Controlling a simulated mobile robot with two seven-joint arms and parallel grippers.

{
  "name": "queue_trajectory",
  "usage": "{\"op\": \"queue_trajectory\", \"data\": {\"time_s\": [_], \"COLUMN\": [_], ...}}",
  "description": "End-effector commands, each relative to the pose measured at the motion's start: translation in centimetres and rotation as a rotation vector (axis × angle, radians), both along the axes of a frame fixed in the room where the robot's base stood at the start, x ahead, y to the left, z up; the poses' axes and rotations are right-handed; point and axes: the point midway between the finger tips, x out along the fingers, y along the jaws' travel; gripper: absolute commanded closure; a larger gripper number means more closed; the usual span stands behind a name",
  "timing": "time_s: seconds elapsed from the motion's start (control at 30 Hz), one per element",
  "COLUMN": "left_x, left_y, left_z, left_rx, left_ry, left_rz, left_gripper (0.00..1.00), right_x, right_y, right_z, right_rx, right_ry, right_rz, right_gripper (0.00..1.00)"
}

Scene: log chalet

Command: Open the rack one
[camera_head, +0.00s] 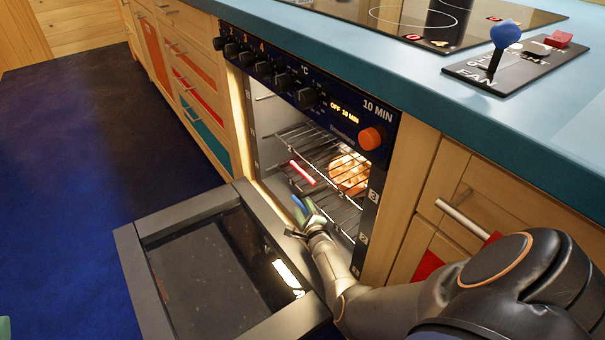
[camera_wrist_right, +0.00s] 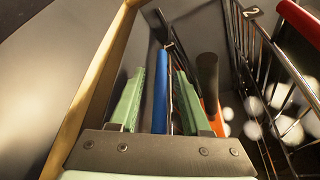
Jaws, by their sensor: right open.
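The oven (camera_head: 304,100) stands with its door (camera_head: 215,262) folded down. A rack with a red front bar (camera_head: 302,173) is marked 2 in the right wrist view, where the red bar (camera_wrist_right: 299,22) is at upper right. My right gripper (camera_head: 304,207) is low in the oven opening, below that bar. Its green fingers are apart, with a blue bar (camera_wrist_right: 160,85) seen between them; contact cannot be told. A green sliver (camera_head: 4,328) at the lower left edge may be my left gripper.
A round, pizza-like food (camera_head: 349,174) sits inside the oven. The lowered door lies close under my right arm. Wooden cabinets (camera_head: 480,195) flank the oven, and the teal worktop (camera_head: 340,50) is above. The dark blue floor (camera_head: 90,130) at left is clear.

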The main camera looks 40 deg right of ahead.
Motion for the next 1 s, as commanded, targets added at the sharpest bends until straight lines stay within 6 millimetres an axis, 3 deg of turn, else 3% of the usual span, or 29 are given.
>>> {"op": "queue_trajectory", "data": {"time_s": [0.23, 0.63, 1.0], "left_x": [0.01, 0.02, 0.03], "left_y": [0.0, 0.02, 0.06], "left_z": [0.03, -0.01, -0.02], "left_rx": [-0.004, -0.004, -0.003], "left_ry": [0.002, 0.003, 0.003], "left_rz": [0.0, 0.001, 0.002], "left_gripper": [0.5, 0.5, 0.5], "right_x": [0.02, 0.02, 0.01], "right_y": [-0.03, 0.0, 0.01], "right_z": [0.06, 0.05, 0.03], "right_rx": [0.0, 0.0, 0.0], "right_ry": [0.0, -0.001, -0.001], "right_rz": [0.0, -0.001, 0.001], "right_gripper": [0.55, 1.0, 1.0]}}
